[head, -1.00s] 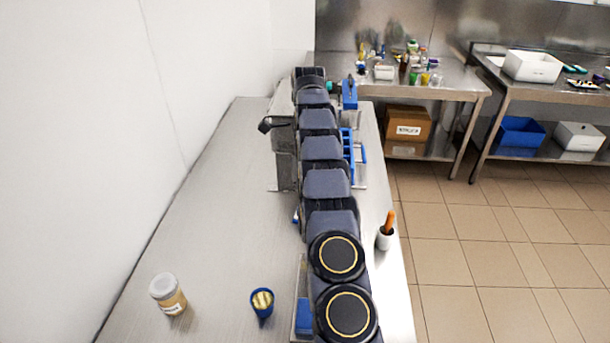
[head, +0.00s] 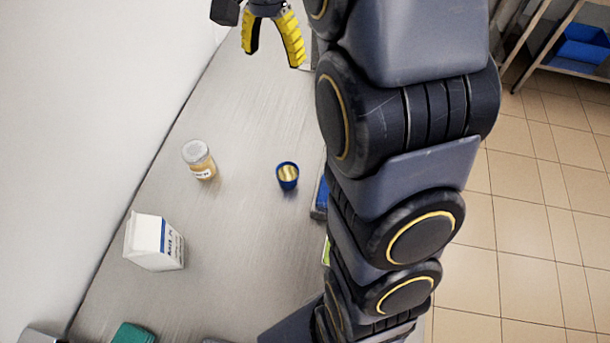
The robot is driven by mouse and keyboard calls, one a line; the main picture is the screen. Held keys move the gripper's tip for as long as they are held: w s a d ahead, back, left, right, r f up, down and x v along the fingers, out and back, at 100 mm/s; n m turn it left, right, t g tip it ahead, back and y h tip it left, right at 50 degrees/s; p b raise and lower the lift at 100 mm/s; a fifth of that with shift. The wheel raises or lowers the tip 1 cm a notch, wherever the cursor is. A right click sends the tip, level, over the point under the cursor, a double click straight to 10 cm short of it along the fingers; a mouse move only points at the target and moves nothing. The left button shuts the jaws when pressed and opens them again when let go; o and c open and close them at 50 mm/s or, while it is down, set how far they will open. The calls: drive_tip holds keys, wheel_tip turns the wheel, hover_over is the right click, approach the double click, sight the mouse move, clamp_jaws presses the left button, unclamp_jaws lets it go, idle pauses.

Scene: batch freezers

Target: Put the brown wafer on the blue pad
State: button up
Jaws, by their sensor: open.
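My gripper (head: 273,57) has two yellow fingers spread apart and empty, at the top of the head view. It is above the steel counter, beyond the small blue cup (head: 287,183). I make out no brown wafer in this view; my arm covers much of the counter's right side.
A jar with a pale lid (head: 200,160) and a white carton (head: 153,243) stand left on the steel counter (head: 235,235). A green item (head: 133,334) lies at the near edge. A white wall borders the left. A blue bin (head: 584,46) sits on a shelf beyond the tiled floor.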

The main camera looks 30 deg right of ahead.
drive_tip(key=s+a+f+n, duration=0.1)
drive_tip(key=s+a+n, duration=0.2)
drive_tip(key=s, duration=0.5)
drive_tip(key=s+a+f+n, duration=0.1)
drive_tip(key=s+a+n, duration=0.2)
drive_tip(key=s+n, duration=0.2)
drive_tip(key=s+a+f+n, duration=0.1)
drive_tip(key=s+a+n, duration=0.2)
drive_tip(key=s, duration=0.8)
drive_tip(key=shift+s+a+n+g, duration=0.15)
drive_tip(key=shift+a+n+g, duration=0.2)
drive_tip(key=shift+n, duration=0.35)
